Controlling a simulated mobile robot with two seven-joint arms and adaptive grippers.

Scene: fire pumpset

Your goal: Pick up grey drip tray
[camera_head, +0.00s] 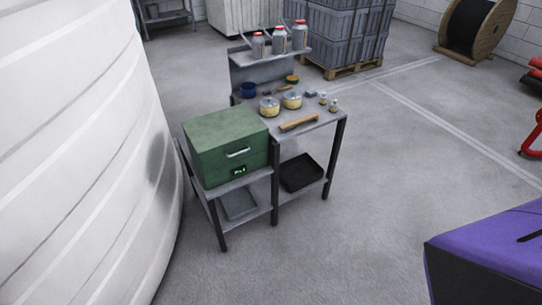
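A shallow grey tray (239,206) lies on the lower shelf of the grey metal bench, under the green box. It is partly hidden by the shelf above and the bench legs. A black tray (301,175) lies on the lower shelf to its right. Neither of my grippers is in view.
The bench (328,117) carries a green box (222,140), yellow pots, a wooden-coloured bar and jars on a raised shelf. A large white ribbed tank (75,150) stands close on the left. A purple and black object (490,250) fills the lower right. Floor in front is clear.

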